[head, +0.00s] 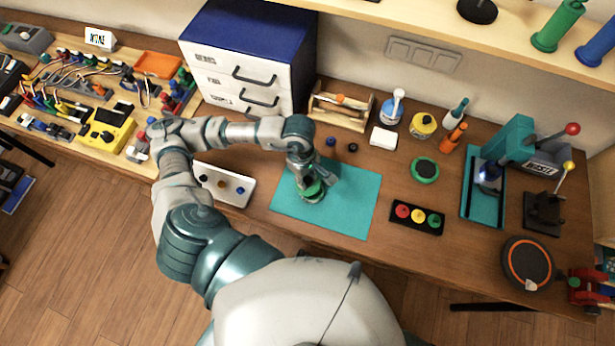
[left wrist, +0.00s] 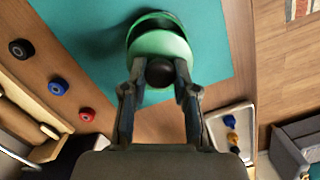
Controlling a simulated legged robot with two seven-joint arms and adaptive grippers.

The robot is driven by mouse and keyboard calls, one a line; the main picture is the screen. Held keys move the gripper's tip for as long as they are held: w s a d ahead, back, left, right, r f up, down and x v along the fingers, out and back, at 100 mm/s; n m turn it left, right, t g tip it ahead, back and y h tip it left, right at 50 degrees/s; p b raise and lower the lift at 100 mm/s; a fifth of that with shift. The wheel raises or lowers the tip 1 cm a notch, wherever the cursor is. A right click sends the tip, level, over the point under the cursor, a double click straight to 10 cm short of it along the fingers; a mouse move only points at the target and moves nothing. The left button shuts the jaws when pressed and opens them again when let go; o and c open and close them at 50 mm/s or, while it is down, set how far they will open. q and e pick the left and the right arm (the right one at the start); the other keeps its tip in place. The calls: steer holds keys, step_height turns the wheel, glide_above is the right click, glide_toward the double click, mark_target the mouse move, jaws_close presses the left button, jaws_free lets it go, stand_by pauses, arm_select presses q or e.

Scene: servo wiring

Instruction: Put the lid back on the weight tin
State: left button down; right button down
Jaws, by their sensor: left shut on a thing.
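My left gripper (head: 311,186) points down over the teal mat (head: 345,205). It is shut on the dark knob (left wrist: 160,72) of a green lid (left wrist: 162,46), one finger on each side. A green round body (head: 312,197), which looks like the weight tin, shows under the gripper on the mat. In the left wrist view a dark curved gap and a green rim (left wrist: 172,15) show beyond the lid's far edge. I cannot tell whether the lid touches the tin or is held just above it. My right gripper is not in view.
A white tray (head: 240,200) with several coloured knobs lies left of the mat. Small blue (head: 331,141) and black (head: 353,147) pieces lie behind it. A dark panel with coloured buttons (head: 416,230) and a green disc (head: 425,169) lie to the right. The mat's right part is clear.

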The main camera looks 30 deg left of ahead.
mark_target(317, 189)
arm_select(q)
steer(key=shift+d+r, duration=0.15)
steer(key=shift+d, duration=0.6)
steer(key=shift+d+r, duration=0.1)
steer(key=shift+d, duration=0.6)
steer(key=shift+a, duration=0.5)
steer(key=shift+d, duration=0.6)
steer(key=shift+a+f+b, duration=0.25)
steer(key=shift+a+b, duration=0.35)
steer(key=shift+a, duration=0.4)
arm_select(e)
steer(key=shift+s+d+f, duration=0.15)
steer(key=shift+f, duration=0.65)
arm_select(q)
steer(key=shift+d, duration=0.1)
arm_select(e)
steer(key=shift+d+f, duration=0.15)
arm_select(q)
steer(key=shift+a+f+b, duration=0.1)
steer(key=shift+a+b, duration=0.15)
steer(key=shift+b, duration=0.1)
steer(key=shift+d, duration=0.4)
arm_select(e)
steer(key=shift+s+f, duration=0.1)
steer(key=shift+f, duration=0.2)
